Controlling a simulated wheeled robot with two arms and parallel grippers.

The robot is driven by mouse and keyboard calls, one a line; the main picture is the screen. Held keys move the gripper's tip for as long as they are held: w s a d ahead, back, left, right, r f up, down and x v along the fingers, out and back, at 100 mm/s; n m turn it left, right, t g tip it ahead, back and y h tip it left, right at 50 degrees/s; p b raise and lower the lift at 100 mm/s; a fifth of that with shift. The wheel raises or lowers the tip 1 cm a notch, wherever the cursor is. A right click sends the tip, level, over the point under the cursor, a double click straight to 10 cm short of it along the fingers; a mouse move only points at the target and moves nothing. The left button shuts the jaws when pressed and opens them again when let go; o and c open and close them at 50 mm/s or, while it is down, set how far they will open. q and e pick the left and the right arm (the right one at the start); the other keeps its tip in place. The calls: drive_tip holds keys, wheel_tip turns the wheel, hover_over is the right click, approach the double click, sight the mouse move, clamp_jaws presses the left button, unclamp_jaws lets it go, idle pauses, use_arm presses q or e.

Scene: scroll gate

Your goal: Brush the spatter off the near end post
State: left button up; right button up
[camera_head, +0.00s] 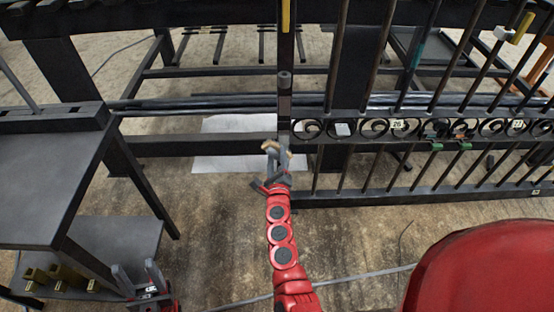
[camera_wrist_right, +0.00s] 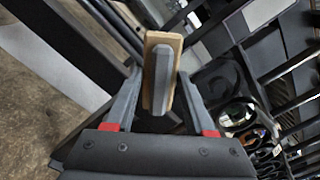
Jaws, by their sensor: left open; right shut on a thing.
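The near end post (camera_head: 285,100) is the dark upright at the left end of the scroll gate. A small grey-brown lump (camera_head: 285,80) shows on it; I cannot tell whether it is spatter. My right gripper (camera_head: 274,162) is shut on a brush (camera_head: 270,147) with a wooden block, low by the post; whether it touches the post is unclear. In the right wrist view the brush (camera_wrist_right: 162,72) sits upright between the fingers, its grey side facing the camera. My left gripper (camera_head: 139,277) is open and empty at the lower left, beside the bench.
The dark gate (camera_head: 430,128) with scrolls and bars extends right. A dark bench (camera_head: 50,170) stands left, with brass-coloured pieces (camera_head: 62,277) on its lower shelf. A white sheet (camera_head: 225,155) lies behind the gate's end. A cable crosses the floor.

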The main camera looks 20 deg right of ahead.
drive_tip(key=shift+w+d, duration=0.1)
drive_tip(key=shift+d, duration=0.05)
drive_tip(key=shift+s+d, duration=0.35)
drive_tip(key=shift+d, duration=0.55)
drive_tip(key=shift+s+d, duration=0.3)
drive_tip(key=shift+d, duration=0.6)
drive_tip(key=shift+w+r+p, duration=0.1)
drive_tip(key=shift+r+p, duration=0.2)
drive_tip(key=shift+r, duration=0.2)
drive_tip(key=shift+w+a+r+b, duration=0.1)
drive_tip(key=shift+w+a+b, duration=0.25)
drive_tip(key=shift+a, duration=0.55)
drive_tip(key=shift+w+a+b, duration=0.2)
drive_tip(key=shift+w+a, duration=0.2)
drive_tip(key=shift+a, duration=0.5)
clamp_jaws()
drive_tip(key=shift+a+r+p, duration=0.15)
drive_tip(key=shift+r+p, duration=0.3)
drive_tip(key=shift+s+d+f, duration=0.1)
drive_tip(key=shift+s+d, duration=0.15)
drive_tip(key=shift+d, duration=0.4)
drive_tip(key=shift+s+d+r, duration=0.1)
drive_tip(key=shift+s+d, duration=0.1)
drive_tip(key=shift+d, duration=0.45)
drive_tip(key=shift+s+d+f, duration=0.1)
drive_tip(key=shift+s+d, duration=0.15)
drive_tip(key=shift+d, duration=0.4)
drive_tip(key=shift+s, duration=0.1)
